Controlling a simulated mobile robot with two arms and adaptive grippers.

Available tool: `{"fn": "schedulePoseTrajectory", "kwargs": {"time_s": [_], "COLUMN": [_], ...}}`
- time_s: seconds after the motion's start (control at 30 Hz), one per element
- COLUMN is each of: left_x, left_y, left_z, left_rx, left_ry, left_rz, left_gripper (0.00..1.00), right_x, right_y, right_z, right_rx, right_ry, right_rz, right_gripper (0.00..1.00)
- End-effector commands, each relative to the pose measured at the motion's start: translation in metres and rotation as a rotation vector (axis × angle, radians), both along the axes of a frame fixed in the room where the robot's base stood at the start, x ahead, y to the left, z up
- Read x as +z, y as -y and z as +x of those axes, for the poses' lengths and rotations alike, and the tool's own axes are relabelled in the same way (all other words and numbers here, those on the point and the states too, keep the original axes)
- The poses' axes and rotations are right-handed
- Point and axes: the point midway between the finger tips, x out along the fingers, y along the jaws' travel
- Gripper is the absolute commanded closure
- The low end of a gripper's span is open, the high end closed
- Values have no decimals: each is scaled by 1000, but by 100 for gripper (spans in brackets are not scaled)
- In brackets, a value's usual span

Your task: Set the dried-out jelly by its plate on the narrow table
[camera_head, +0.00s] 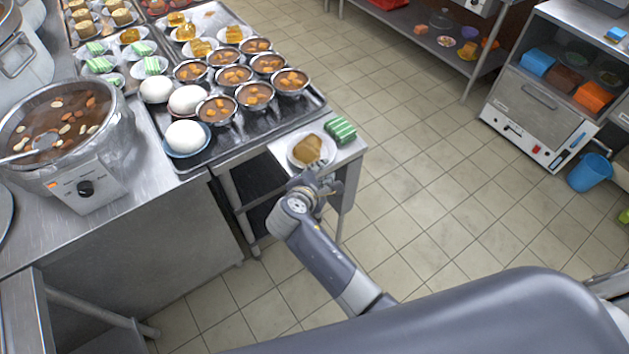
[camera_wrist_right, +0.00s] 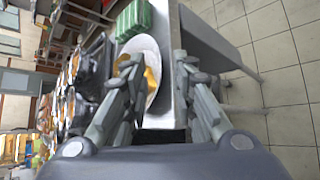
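The narrow table (camera_head: 279,150) juts out from the right of the long tray in the head view. On it stands a white plate (camera_head: 293,158) with a golden-brown piece of food (camera_head: 307,149). A green striped block (camera_head: 340,130), seemingly the jelly, lies on the tabletop beside the plate, near the far right corner. The wrist view also shows the block (camera_wrist_right: 135,18) and plate (camera_wrist_right: 151,48). My right gripper (camera_wrist_right: 163,72) is open and seems empty at the plate's near side, its fingers apart, one overlapping the plate in view. My left gripper is out of view.
A large tray (camera_head: 322,104) with bowls, white buns and green striped pieces on small plates adjoins the narrow table. A stockpot (camera_head: 100,150) stands at left. A blue bucket (camera_head: 589,172) sits on the floor at right. The tiled floor between is clear.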

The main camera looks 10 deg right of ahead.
Motion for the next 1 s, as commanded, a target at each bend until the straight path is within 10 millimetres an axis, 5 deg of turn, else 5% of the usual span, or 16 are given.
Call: {"fn": "schedulePoseTrajectory", "kwargs": {"time_s": [0.33, 0.77, 0.87, 1.0], "left_x": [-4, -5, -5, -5], "left_y": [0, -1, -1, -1], "left_z": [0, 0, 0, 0], "left_rx": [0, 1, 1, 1], "left_ry": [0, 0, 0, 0], "left_rz": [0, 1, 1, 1], "left_gripper": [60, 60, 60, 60], "right_x": [30, 31, -2, -108], "right_y": [-28, -33, -34, -36], "right_z": [-43, -51, -55, -85], "right_rx": [-1, 0, 11, 4], "right_ry": [0, -5, -41, -152], "right_rz": [1, 5, 46, 216], "right_gripper": [75, 75, 75, 75]}}
